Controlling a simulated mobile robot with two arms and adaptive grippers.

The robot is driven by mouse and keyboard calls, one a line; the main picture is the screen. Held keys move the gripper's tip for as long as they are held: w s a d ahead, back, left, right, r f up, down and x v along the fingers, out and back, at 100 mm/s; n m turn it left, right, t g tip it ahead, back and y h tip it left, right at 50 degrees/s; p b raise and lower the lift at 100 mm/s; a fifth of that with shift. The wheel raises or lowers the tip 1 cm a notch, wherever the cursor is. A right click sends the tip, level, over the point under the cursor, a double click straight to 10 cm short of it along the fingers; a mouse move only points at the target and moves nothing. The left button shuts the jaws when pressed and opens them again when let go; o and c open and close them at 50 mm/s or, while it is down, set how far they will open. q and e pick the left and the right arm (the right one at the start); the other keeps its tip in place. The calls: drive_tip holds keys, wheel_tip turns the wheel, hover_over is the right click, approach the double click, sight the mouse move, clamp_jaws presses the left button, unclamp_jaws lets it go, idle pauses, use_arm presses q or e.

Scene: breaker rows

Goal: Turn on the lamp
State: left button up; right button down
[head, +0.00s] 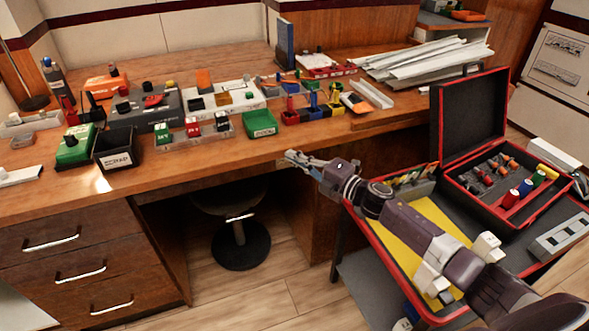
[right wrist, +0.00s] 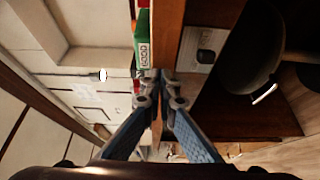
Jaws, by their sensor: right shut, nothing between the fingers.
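A thin pole on a dark round base (head: 35,103) stands at the far left of the desk in the head view. It may be the lamp; its top is out of view. My right gripper (head: 292,157) is shut and empty at the desk's front edge. In the right wrist view the closed fingertips (right wrist: 160,90) are in front of the wooden desk edge (right wrist: 168,40). A pale plate with a dark round part (right wrist: 205,57) shows beside that edge, on the stool's side; I cannot tell whether it is a switch. My left gripper is not in view.
Several switch boxes and breakers crowd the desk, with a green bin (head: 260,124) near the right gripper. A black bin (head: 115,150) stands further left. A stool (head: 240,240) is under the desk. An open red-edged case (head: 470,115) stands at the right.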

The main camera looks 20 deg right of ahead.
drive_tip(key=shift+r, duration=2.2)
